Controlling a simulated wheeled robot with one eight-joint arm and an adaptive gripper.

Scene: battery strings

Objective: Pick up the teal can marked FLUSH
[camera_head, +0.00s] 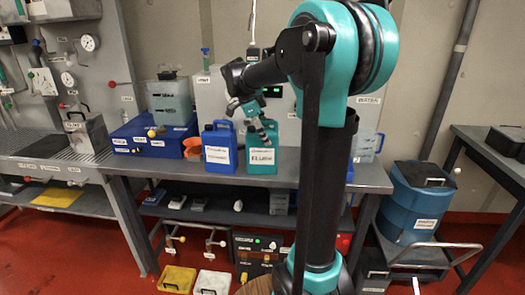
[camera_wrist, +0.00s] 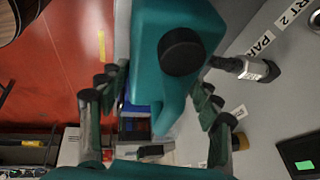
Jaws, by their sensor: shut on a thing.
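The teal can (camera_head: 262,158) with a white label stands upright at the front of the bench in the head view, just right of a blue can (camera_head: 220,155). In the wrist view the teal can (camera_wrist: 165,85) fills the middle, with its round black cap toward the top. My gripper (camera_head: 257,128) comes down on the can's top from above. In the wrist view my gripper (camera_wrist: 162,105) has a finger on each side of the can and is shut on it. I cannot tell whether the can's base touches the bench.
A blue drum (camera_head: 420,205) stands on a cart at right. Red floor lies in front.

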